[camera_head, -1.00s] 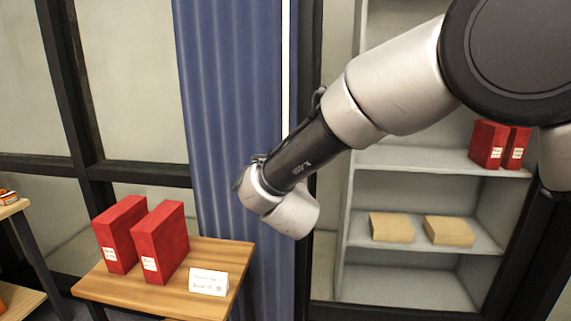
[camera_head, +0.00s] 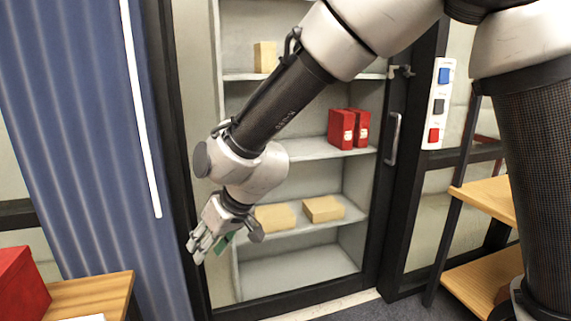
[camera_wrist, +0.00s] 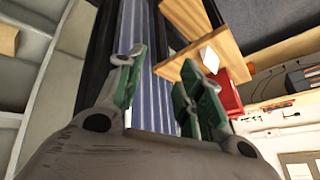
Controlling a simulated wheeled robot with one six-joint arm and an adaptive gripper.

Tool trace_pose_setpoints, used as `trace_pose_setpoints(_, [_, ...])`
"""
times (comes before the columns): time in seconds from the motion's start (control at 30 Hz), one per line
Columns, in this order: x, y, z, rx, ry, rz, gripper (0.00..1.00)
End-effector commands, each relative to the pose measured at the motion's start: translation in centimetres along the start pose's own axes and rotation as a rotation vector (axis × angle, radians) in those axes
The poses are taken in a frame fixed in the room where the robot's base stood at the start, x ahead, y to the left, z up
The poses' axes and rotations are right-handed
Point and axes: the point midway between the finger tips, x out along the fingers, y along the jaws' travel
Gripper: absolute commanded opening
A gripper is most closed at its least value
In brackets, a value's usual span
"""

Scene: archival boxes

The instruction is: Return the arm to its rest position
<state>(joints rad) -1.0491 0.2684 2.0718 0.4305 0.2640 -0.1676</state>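My arm reaches from the upper right across the middle of the head view, and my gripper (camera_head: 209,248) hangs at its end in front of the shelf cabinet. In the wrist view my gripper (camera_wrist: 160,65) has its green-padded fingers spread apart, with nothing held between them. The blue curtain (camera_wrist: 160,95) shows behind the gap. No rest position is marked in either view.
The cabinet (camera_head: 300,288) holds red boxes (camera_head: 348,128) and tan boxes (camera_head: 323,208). A wooden table (camera_head: 95,294) with a red box (camera_head: 20,288) stands at left. A wooden rack (camera_head: 487,198) stands at right. A switch panel (camera_head: 438,104) hangs beside the cabinet.

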Motion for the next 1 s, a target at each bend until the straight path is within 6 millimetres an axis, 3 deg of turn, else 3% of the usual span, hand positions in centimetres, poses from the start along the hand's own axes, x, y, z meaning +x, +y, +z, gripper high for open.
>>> trace_pose_setpoints(0.03, [-3.1, 2.7, 1.8, 0.030, -0.052, 0.020, 0.37])
trace_pose_setpoints(0.1, [-7.0, 6.1, 4.7, 0.069, -0.129, 0.053, 0.37])
trace_pose_setpoints(0.3, [-18.6, 14.3, 14.2, 0.215, -0.286, 0.176, 0.37])
trace_pose_setpoints(0.4, [-24.4, 17.3, 19.6, 0.309, -0.323, 0.253, 0.37])
trace_pose_setpoints(0.53, [-31.2, 19.8, 26.6, 0.446, -0.298, 0.369, 0.37])
trace_pose_setpoints(0.63, [-34.8, 20.7, 29.8, 0.545, -0.202, 0.453, 0.37])
trace_pose_setpoints(0.8, [-38.8, 21.2, 31.9, 0.668, -0.062, 0.550, 0.37])
trace_pose_setpoints(1.0, [-39.6, 21.5, 32.7, 0.714, -0.043, 0.575, 0.37])
